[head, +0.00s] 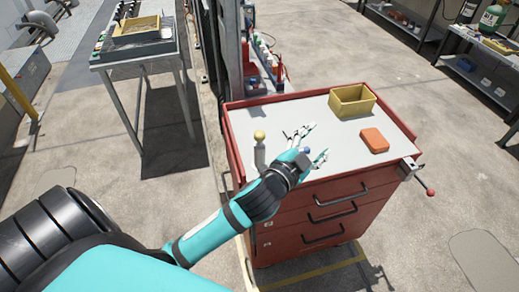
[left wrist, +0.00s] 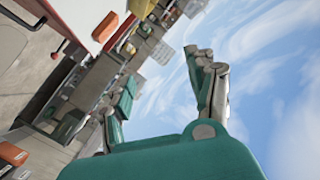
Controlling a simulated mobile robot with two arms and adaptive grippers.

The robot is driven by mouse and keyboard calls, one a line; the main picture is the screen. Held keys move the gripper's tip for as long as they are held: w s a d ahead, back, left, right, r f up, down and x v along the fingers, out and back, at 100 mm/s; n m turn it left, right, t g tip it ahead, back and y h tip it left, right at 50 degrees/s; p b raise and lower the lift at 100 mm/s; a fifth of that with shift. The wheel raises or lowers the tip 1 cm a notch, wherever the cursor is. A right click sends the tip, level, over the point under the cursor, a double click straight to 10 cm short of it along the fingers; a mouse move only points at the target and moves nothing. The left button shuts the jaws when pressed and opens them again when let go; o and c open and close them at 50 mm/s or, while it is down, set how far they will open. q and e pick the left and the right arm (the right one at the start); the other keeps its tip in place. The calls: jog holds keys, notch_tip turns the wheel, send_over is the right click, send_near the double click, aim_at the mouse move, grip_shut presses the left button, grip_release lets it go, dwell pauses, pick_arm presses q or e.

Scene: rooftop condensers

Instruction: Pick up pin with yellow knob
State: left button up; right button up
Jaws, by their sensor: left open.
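The pin cannot be made out there. My right gripper is out of view.
The red cart (head: 310,205) carries a yellow bin (head: 352,101) at the back and an orange block (head: 374,140) at the right. A clamp with a red knob (head: 431,192) juts from its right corner. A metal table (head: 135,53) stands at the upper left.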

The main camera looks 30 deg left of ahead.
pick_arm(q)
jog(key=w+d+r+m+t+h, duration=0.1)
jog(key=d+r+m+t+h, duration=0.1)
jog(key=d+r+m+h, duration=0.3)
jog(key=w+d+r+m+t+h, duration=0.15)
jog(key=r+m+h, duration=0.25)
jog(key=r, duration=0.4)
jog(key=s+d+r+m+g+h, duration=0.35)
jog(key=d+m+g+h, duration=0.6)
jog(key=m, duration=0.55)
jog(key=m+g+y, duration=0.9)
jog(key=g+y, duration=0.2)
jog(key=y, duration=0.9)
send_over(260, 132)
notch_tip(260, 132, down, 10)
jog(key=f, duration=0.2)
jog(key=f+p, duration=0.1)
jog(key=f, duration=0.3)
jog(key=shift+w+f, duration=0.25)
jog(key=shift+f, duration=0.15)
jog(key=f+p, duration=0.2)
jog(key=f, duration=0.1)
jog(key=f+p, duration=0.1)
jog(key=shift+s+f, duration=0.35)
jog(key=shift+w+f, duration=0.1)
jog(key=shift+f, duration=0.35)
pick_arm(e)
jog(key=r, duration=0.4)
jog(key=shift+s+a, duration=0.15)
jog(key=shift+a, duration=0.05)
